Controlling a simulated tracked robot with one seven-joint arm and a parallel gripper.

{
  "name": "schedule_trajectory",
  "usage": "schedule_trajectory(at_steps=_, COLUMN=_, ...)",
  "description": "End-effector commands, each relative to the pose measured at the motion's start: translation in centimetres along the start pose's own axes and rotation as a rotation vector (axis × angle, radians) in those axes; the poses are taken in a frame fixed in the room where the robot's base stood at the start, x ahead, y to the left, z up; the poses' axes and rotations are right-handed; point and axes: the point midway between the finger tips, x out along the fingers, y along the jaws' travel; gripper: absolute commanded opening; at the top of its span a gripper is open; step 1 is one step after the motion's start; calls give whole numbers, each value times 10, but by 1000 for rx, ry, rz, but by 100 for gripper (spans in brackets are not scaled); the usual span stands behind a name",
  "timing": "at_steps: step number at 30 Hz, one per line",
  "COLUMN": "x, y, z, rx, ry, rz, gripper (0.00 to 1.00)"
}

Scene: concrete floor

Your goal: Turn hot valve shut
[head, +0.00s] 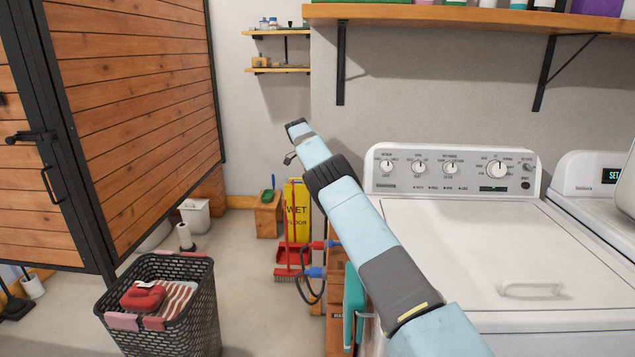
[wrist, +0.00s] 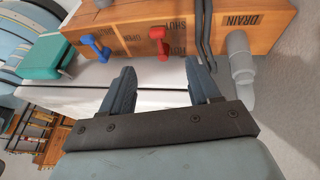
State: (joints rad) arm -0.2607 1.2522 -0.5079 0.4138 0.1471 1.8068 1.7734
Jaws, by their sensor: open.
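The red valve handle (wrist: 158,42) sits on a wooden box (wrist: 222,12) in the wrist view, with SHUT and OPEN lettering beside it. The blue valve handle (wrist: 95,47) is to its left on the same box. In the head view the red handle (head: 318,245) and blue handle (head: 313,272) show just left of my arm, with a dark hose near them. My gripper (wrist: 162,72) is open and empty. Its fingers point toward the box, apart from the red handle, which appears beyond the gap between them.
A white washer (head: 450,240) stands right of my arm. A grey drain pipe (wrist: 239,60) and dark hoses (wrist: 203,35) are right of the red handle. A teal box (wrist: 45,58) is at left. A laundry basket (head: 190,325) and yellow wet-floor sign (head: 296,200) stand on the floor.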

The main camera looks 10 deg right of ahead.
Motion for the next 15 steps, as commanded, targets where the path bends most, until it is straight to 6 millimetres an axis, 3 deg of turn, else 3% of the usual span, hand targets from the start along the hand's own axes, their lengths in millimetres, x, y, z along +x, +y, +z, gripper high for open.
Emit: schedule_trajectory(at_steps=15, x=-8, y=0, z=-1, rx=1, ry=0, rz=0, gripper=62)
